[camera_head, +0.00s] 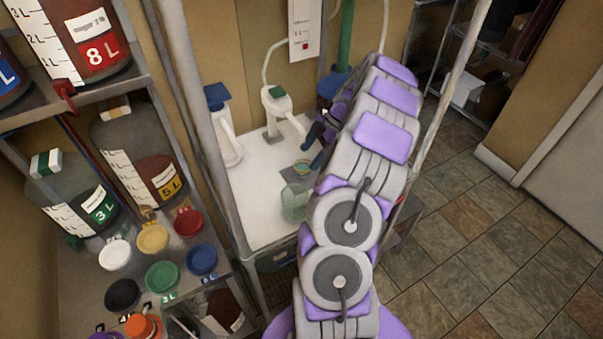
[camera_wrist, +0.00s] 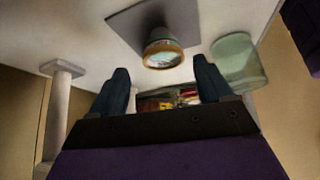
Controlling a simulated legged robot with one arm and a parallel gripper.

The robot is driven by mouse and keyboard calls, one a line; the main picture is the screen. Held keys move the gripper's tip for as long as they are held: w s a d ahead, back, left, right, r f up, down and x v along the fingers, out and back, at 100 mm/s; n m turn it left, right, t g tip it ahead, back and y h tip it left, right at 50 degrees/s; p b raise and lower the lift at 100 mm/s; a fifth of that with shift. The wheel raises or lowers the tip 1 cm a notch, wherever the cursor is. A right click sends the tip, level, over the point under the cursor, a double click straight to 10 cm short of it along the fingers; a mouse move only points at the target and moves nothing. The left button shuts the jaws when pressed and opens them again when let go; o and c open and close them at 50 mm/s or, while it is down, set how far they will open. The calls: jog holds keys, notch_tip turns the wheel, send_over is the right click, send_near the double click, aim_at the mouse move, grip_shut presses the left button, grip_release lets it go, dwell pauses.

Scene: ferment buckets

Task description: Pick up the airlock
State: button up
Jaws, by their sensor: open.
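A small round piece with an amber rim and a pale, clear-looking centre, most likely the airlock (camera_wrist: 164,54), stands on a dark grey square pad (camera_wrist: 126,22). In the head view it is small (camera_head: 303,167) on the white tabletop, partly beside my arm. My gripper (camera_wrist: 162,72) is open and empty, with one dark finger to each side of the piece in the wrist picture. I cannot tell how far apart they are in depth. In the head view my gripper (camera_head: 318,140) is just above and right of the piece, partly hidden by my arm.
A pale green translucent jar (camera_head: 294,203) stands close to the pad and also shows in the wrist view (camera_wrist: 236,64). White stands (camera_head: 276,112) are at the back of the white table (camera_head: 262,210). A metal shelf with bottles and coloured caps (camera_head: 152,238) is at left.

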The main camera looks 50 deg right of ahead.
aim_at(301, 167)
jog(key=shift+d+f, duration=0.6)
jog(key=shift+d, duration=0.15)
jog(key=a+f, duration=0.1)
jog(key=a+f+b, duration=0.1)
jog(key=a, duration=0.3)
jog(key=shift+w+a+f, duration=0.2)
jog(key=shift+w+f, duration=0.15)
jog(key=shift+f, duration=0.3)
jog(key=shift+w+d+f, duration=0.25)
jog(key=shift+w+d, duration=0.2)
jog(key=shift+d, duration=0.05)
jog(key=shift+s+r, duration=0.1)
jog(key=shift+s, duration=0.1)
jog(key=shift+c, duration=1)
jog(key=shift+a, duration=0.2)
jog(key=c, duration=0.5)
jog(key=shift+d, duration=0.3)
jog(key=c, duration=0.4)
jog(key=shift+c, duration=0.2)
jog(key=shift+w+a+b, duration=0.1)
jog(key=shift+a+b, duration=0.2)
jog(key=shift+b, duration=0.25)
